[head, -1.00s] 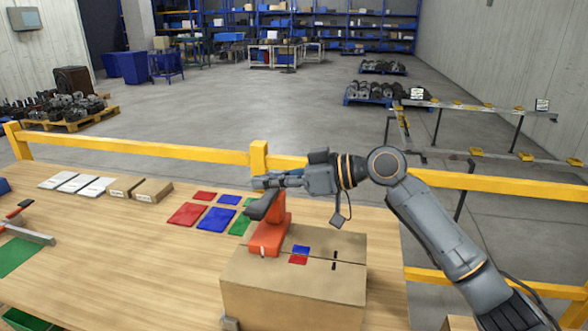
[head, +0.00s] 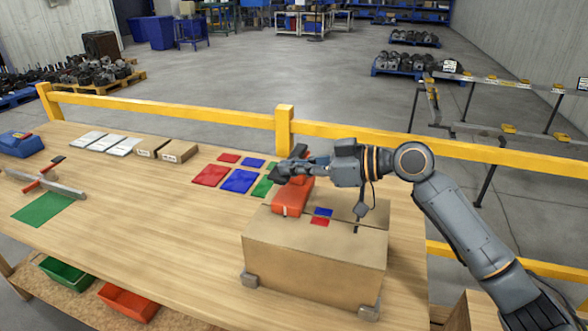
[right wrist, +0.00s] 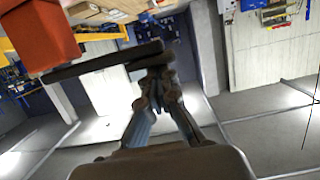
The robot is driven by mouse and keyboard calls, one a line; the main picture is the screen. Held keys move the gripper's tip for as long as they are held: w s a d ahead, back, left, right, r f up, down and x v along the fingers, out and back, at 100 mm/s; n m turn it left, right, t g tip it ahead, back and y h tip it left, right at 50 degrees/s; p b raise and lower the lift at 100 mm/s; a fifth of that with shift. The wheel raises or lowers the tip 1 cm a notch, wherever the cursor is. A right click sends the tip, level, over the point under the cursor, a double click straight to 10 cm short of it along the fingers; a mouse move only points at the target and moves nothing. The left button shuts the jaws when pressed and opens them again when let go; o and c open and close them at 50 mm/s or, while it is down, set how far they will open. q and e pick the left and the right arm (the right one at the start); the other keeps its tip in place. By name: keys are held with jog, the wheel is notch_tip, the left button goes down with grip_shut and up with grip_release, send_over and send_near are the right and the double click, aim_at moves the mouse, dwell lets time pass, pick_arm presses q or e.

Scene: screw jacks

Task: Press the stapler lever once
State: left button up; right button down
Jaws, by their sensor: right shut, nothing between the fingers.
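The orange-red stapler (head: 291,198) stands on top of a cardboard box (head: 310,277), toward its back left. Its dark lever (head: 277,172) shows at the top, partly hidden by my gripper. My right gripper (head: 284,167) reaches in from the right, shut and empty, with its fingertips at the lever. In the right wrist view, the red body (right wrist: 38,35) is at upper left and the dark lever (right wrist: 90,66) crosses in front of my fingertips (right wrist: 153,82). They overlap there; I cannot tell for certain whether they touch. My left gripper is out of view.
Blue and red patches (head: 322,216) mark the box top. Red, blue and green sheets (head: 239,181) lie left of the box. Small cartons (head: 178,151) and white packets (head: 88,140) lie further left. A yellow rail (head: 200,114) runs behind the wooden table (head: 140,220).

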pick_arm(q)
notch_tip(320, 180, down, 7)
jog(key=b, duration=0.5)
jog(key=shift+b, duration=0.3)
pick_arm(e)
jog(key=f+n, duration=0.2)
jog(key=f, duration=0.1)
jog(key=f+t, duration=0.1)
jog(key=shift+s+a+f+n, duration=0.1)
jog(key=shift+s+f+n, duration=0.2)
jog(key=shift+n, duration=0.1)
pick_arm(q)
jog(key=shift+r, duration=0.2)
pick_arm(e)
jog(key=r+p, duration=0.1)
jog(key=s+r+p, duration=0.1)
jog(key=d+r+p, duration=0.1)
jog(key=r, duration=0.1)
jog(key=shift+s, duration=0.35)
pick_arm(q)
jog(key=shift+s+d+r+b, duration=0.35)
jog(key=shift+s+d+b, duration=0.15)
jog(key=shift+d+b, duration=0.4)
pick_arm(e)
jog(key=v, duration=0.8)
jog(key=shift+r, duration=0.45)
